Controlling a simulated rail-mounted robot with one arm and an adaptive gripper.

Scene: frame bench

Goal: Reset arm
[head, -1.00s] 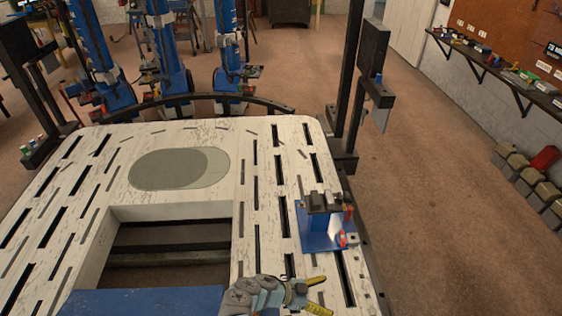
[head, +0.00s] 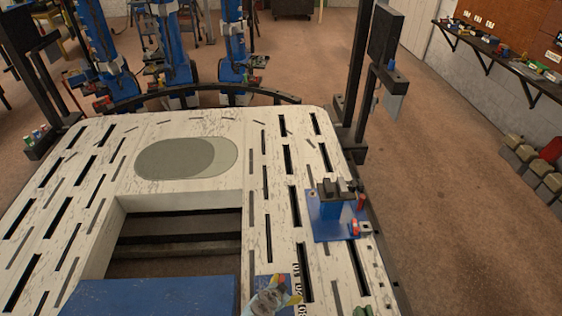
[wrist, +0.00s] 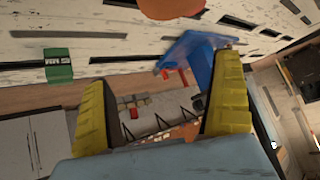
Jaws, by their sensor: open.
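My gripper (head: 285,290) is at the bottom edge of the head view, over the near part of the white slotted bench top (head: 262,235). Its body is partly cut off by the frame. In the wrist view its two yellow ribbed fingers (wrist: 163,100) stand wide apart, with nothing held between them. A blue fixture (head: 338,210) with a dark clamp-like top stands on the right side of the bench top, ahead and to the right of my gripper. It also shows in the wrist view (wrist: 198,55), tilted, beyond the fingers.
A rectangular opening (head: 175,245) lies left of my gripper, with a blue panel (head: 150,297) in front. A grey oval plate (head: 185,158) lies flat behind it. A dark upright post (head: 355,80) stands past the right rear corner. A shelf (head: 500,55) runs along the right wall.

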